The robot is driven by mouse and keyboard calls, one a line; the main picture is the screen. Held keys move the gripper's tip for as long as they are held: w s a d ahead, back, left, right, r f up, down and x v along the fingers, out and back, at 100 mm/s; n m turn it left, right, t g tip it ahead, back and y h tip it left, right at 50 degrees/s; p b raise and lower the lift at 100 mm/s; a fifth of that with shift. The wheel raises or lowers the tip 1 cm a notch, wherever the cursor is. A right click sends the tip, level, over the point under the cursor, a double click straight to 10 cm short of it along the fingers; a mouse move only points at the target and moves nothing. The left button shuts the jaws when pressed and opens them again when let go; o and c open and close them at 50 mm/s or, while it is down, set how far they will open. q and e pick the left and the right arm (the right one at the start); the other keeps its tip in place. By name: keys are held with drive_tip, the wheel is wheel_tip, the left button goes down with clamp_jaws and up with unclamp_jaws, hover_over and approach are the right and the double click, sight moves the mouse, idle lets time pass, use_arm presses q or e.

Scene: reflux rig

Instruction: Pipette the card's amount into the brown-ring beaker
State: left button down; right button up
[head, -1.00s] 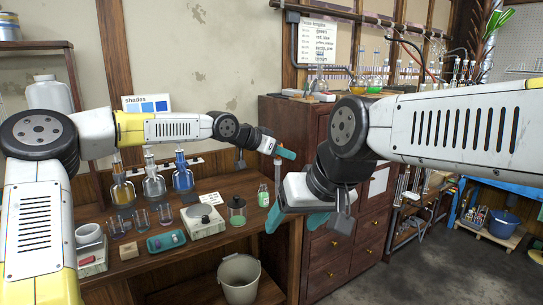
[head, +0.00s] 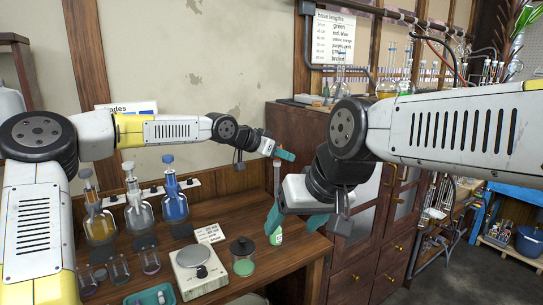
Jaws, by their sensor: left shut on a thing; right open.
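My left gripper (head: 284,154) is shut on a thin upright tube, probably the pipette (head: 276,178), which hangs below its teal fingertips over the bench's right end. My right gripper (head: 290,226) is open and empty in front of and below it, its teal fingers apart. Small glass beakers (head: 119,268) stand at the bench's lower left. Their ring colours are too small to tell surely. A small printed white card (head: 209,233) stands behind the scale; its text is unreadable. Amber (head: 100,228), clear (head: 138,215) and blue (head: 175,207) stoppered bottles stand behind the beakers.
A scale (head: 198,273) and a dark-lidded jar with green contents (head: 243,258) stand mid-bench. A small green-labelled bottle (head: 277,236) is partly behind my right gripper. A teal tray (head: 150,297) is cut off below. A wooden cabinet (head: 345,245) stands to the right.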

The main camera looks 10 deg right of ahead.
use_arm(q)
wheel_tip(320, 180, down, 12)
drive_tip(key=w, duration=0.1)
idle(1.0)
drive_tip(key=c, duration=1.8)
unclamp_jaws()
drive_tip(key=shift+c, duration=0.5)
drive_tip(key=shift+r, duration=0.1)
